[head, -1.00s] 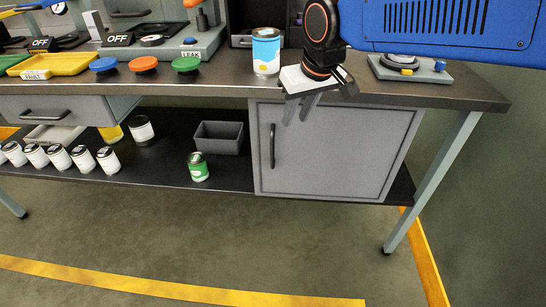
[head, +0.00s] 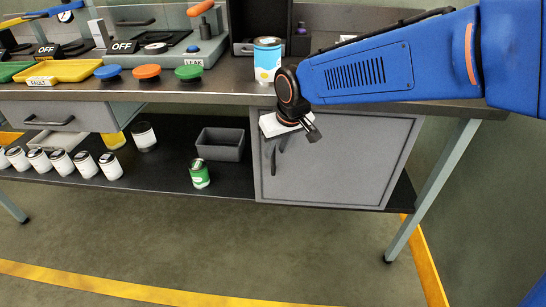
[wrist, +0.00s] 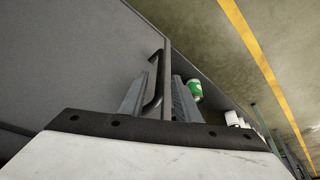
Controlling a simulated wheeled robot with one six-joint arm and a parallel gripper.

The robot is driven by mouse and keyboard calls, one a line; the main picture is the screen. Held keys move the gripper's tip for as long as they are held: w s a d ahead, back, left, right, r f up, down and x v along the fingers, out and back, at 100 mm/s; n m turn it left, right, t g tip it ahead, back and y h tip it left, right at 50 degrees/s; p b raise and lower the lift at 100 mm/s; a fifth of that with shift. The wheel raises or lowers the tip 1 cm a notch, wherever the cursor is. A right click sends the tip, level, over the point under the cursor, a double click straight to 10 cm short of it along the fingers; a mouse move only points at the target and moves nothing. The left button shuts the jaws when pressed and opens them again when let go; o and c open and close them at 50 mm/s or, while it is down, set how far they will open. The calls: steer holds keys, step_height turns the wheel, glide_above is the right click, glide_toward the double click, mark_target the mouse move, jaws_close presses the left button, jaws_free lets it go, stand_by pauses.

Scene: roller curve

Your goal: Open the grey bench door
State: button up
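The grey bench door (head: 340,160) is shut, under the right part of the bench. Its dark vertical bar handle (head: 273,163) is on the door's left side. My gripper (head: 275,148) is in front of the handle's upper part, pointing down, and hides some of it. In the wrist view my gripper (wrist: 160,78) is open, with a gap between the two grey fingers. The handle (wrist: 156,72) lies between the fingers there, with space on both sides. The door face (wrist: 75,75) fills the left of that view.
A white and blue can (head: 267,60) stands on the worktop (head: 220,84) above the handle. On the lower shelf (head: 235,178), left of the door, are a grey bin (head: 219,147) and a green can (head: 199,174). The floor (head: 220,240) in front is clear.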

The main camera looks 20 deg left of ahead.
mark_target(274, 153)
steer(key=shift+x, duration=2.6)
jaws_close()
